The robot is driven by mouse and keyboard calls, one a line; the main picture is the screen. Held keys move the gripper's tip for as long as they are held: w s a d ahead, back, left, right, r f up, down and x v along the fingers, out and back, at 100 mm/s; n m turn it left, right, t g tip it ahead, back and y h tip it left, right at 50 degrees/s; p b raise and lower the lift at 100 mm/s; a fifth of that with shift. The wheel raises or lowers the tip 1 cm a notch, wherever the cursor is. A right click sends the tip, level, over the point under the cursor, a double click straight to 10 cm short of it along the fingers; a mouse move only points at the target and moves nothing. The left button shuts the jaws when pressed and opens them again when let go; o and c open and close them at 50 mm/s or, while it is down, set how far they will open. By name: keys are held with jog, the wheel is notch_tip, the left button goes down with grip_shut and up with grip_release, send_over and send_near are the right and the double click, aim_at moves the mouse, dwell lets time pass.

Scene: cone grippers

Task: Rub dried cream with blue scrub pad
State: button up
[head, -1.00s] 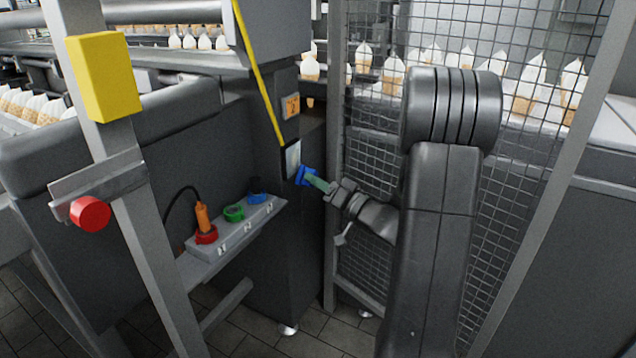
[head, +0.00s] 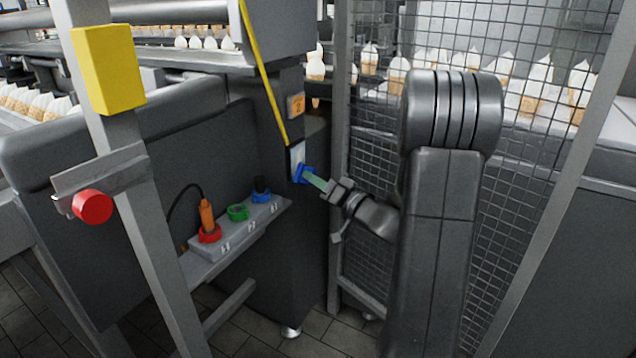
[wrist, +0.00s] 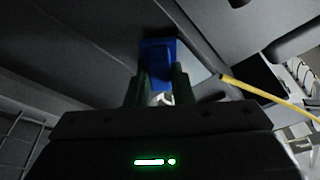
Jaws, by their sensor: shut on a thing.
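A whitish patch (head: 297,153), which looks like the dried cream on a small panel, shows just above the pad. The pad hides its lower part. I cannot tell whether pad and patch touch. In the wrist view the blue pad (wrist: 157,62) stands out beyond the dark fingers (wrist: 158,92), and the patch is not clearly seen.
A yellow rod (head: 262,70) slants down to just above the patch. A socket shelf (head: 225,243) with red, green and blue sockets is at lower left. A mesh guard (head: 375,150) stands right of the post. A red button (head: 92,206) is on the left frame.

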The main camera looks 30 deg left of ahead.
jog(key=shift+r, duration=0.15)
jog(key=shift+d+r, duration=0.1)
jog(key=shift+r, duration=1.7)
notch_tip(320, 180, up, 4)
jog(key=shift+f, duration=0.25)
jog(key=shift+b, duration=0.4)
notch_tip(320, 180, down, 2)
jog(key=b, duration=0.2)
jog(key=shift+b, duration=0.35)
notch_tip(320, 180, down, 6)
jog(key=shift+r, duration=0.25)
